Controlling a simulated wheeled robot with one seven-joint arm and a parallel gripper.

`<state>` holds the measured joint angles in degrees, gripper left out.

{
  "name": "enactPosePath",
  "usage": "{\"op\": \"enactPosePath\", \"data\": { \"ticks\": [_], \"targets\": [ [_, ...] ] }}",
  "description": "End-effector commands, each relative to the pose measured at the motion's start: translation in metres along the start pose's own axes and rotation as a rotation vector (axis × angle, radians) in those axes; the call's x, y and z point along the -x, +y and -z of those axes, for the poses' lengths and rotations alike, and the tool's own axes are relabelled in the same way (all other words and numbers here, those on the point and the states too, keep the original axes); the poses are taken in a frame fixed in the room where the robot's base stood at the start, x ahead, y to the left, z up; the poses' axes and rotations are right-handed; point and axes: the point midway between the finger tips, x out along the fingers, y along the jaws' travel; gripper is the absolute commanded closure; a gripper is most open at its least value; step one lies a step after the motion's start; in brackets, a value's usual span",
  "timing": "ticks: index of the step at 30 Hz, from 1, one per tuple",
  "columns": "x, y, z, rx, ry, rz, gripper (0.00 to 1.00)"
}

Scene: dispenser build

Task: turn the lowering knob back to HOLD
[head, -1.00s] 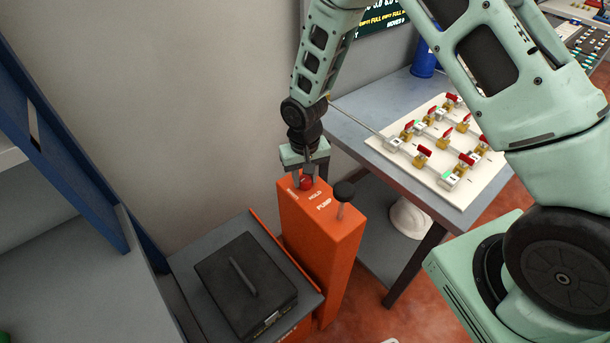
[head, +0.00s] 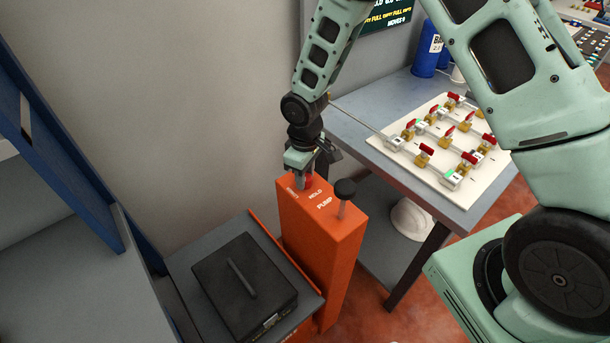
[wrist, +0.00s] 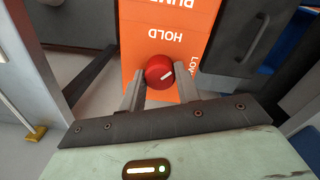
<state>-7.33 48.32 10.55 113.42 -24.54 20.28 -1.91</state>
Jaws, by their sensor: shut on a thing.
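The lowering knob (wrist: 159,72) is a round red knob on top of the orange pump unit (head: 322,240). My gripper (wrist: 160,88) is shut on it, one finger on each side. A white mark on the knob slants toward the upper right in the wrist view, on the side of the partly cut-off LOWER label (wrist: 195,66). The HOLD label (wrist: 166,34) appears upside down above the knob there. In the head view my gripper (head: 302,180) comes down from above and hides most of the knob.
A pump handle with a black ball (head: 345,188) rises beside the knob. A dark lidded box (head: 244,280) sits on a low platform to the left. A grey table (head: 375,108) with a white valve board (head: 480,190) stands to the right. A grey wall is behind.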

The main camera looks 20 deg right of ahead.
Motion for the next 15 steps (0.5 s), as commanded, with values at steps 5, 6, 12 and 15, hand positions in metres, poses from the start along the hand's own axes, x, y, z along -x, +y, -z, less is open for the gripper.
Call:
{"op": "enactPosePath", "data": {
  "ticks": [5,6,12,15],
  "targets": [
    [0.0003,0.0004,0.0000,0.166,0.002,0.000,0.91],
    [0.0004,0.0002,0.0001,0.205,0.003,0.000,0.91],
    [0.0007,0.0005,-0.0001,0.387,0.004,0.000,0.91],
    [0.0009,0.0002,0.0002,0.470,0.005,0.000,0.91]
  ]
}}
